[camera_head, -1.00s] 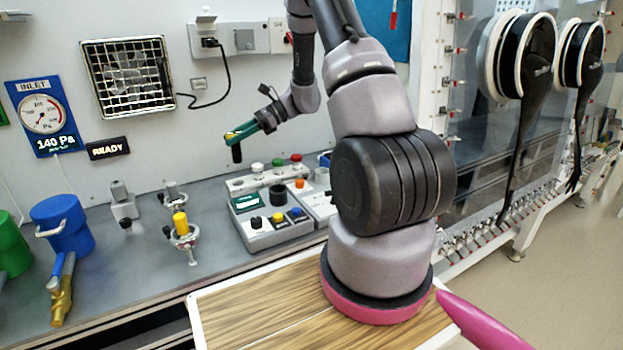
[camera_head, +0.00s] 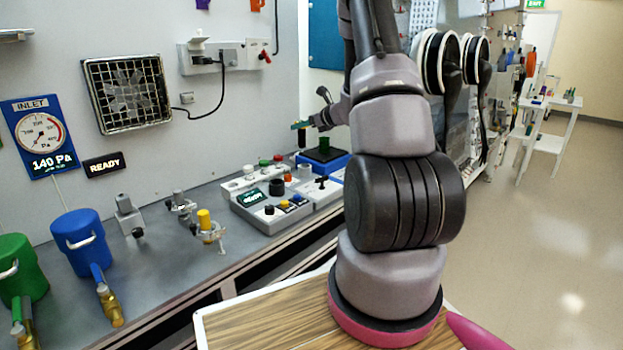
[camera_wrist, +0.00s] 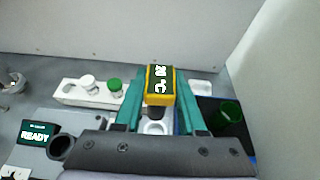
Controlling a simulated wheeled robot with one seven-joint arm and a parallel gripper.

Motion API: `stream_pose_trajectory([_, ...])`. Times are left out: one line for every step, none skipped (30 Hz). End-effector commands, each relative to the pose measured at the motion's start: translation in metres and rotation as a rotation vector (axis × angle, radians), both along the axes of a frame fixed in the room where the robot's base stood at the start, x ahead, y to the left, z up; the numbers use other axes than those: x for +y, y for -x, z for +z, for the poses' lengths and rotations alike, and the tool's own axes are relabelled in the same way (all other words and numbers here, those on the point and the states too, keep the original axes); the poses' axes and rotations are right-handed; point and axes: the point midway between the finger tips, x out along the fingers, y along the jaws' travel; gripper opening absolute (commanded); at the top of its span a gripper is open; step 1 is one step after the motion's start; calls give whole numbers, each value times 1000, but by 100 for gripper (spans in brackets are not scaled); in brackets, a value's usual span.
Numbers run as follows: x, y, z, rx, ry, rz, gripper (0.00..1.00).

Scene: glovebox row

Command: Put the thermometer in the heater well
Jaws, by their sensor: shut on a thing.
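The thermometer (camera_wrist: 159,85) has a yellow head with a "20 °C" display and a dark lower part. My gripper (camera_wrist: 148,98), with green fingers, is shut on it in the wrist view. In the head view my gripper (camera_head: 300,125) is raised above the far right of the bench, with the dark stem of the thermometer (camera_head: 302,140) hanging below. The heater appears to be the grey box with a READY display (camera_head: 249,198). Its dark round well (camera_head: 276,187) is left of and below my gripper; it also shows in the wrist view (camera_wrist: 60,147). The stem's tip is hidden in the wrist view.
A white rack (camera_wrist: 68,94) with capped vials stands behind the heater. A blue and black block (camera_head: 330,166) with a green cylinder (camera_wrist: 230,112) is at the right. A wall closes the back.

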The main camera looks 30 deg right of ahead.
Motion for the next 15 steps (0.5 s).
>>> stream_pose_trajectory([-3,0,-3,1,-1,-12,0])
stream_pose_trajectory([-4,0,-7,3,-2,-16,0])
stream_pose_trajectory([-5,1,-14,5,-4,-22,0])
stream_pose_trajectory([-5,1,-19,4,-3,-23,0])
stream_pose_trajectory([-6,1,-26,6,-4,-23,0])
stream_pose_trajectory([-6,1,-33,5,-3,-23,0])
stream_pose_trajectory([-6,1,-39,6,-4,-24,0])
stream_pose_trajectory([-6,1,-43,4,-3,-23,0])
stream_pose_trajectory([-6,1,-49,3,-3,-23,0])
stream_pose_trajectory([-6,1,-52,3,-3,-23,0])
stream_pose_trajectory([-6,1,-55,2,-1,-21,0])
stream_pose_trajectory([-6,0,-57,1,-1,-21,0])
stream_pose_trajectory([-5,0,-59,1,-1,-21,0])
stream_pose_trajectory([-5,0,-60,1,-1,-21,0])
stream_pose_trajectory([-5,0,-64,1,-1,-20,0])
